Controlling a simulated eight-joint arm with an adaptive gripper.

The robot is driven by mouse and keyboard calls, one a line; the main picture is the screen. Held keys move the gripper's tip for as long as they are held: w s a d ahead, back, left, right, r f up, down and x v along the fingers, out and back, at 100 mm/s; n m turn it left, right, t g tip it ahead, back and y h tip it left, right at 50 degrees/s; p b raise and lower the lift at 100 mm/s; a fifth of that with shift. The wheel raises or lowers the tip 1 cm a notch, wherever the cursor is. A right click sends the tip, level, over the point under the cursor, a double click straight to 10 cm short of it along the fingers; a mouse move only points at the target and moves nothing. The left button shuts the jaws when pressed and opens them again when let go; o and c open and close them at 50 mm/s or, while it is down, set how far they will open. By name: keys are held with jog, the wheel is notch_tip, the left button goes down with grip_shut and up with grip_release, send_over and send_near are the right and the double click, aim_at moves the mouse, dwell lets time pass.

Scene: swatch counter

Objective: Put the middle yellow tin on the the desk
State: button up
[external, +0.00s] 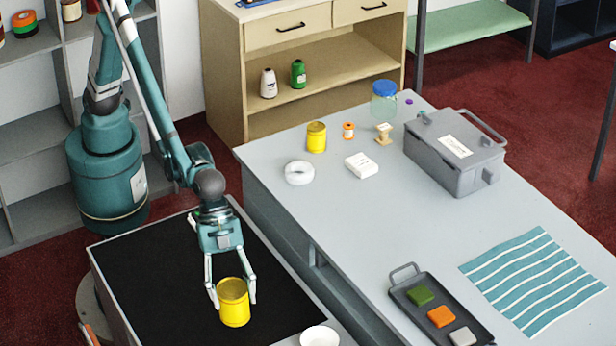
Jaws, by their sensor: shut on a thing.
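A yellow tin (234,306) is between the fingers of my gripper (232,292), which is shut on it. It is upright, over the black mat (150,290) on the lower surface at the left. I cannot tell whether its base touches the mat. A second yellow tin (317,138) stands upright near the back left of the large grey desk (350,220). No third yellow tin shows.
On the desk are a white ring (299,173), a white box (361,166), an orange spool (348,131), a jar (384,102), a grey toolbox (455,155), a striped cloth (535,280) and a tray (405,292) of coloured blocks. A white bowl (320,337) stands near the mat. The desk's middle is clear.

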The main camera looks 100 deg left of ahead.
jog(key=shift+f, duration=0.1)
jog(key=shift+f+b, duration=0.4)
jog(key=shift+f, duration=1.35)
jog(key=shift+f, duration=0.1)
jog(key=o, duration=1.2)
jog(key=p+v, duration=0.2)
jog(key=v, duration=1)
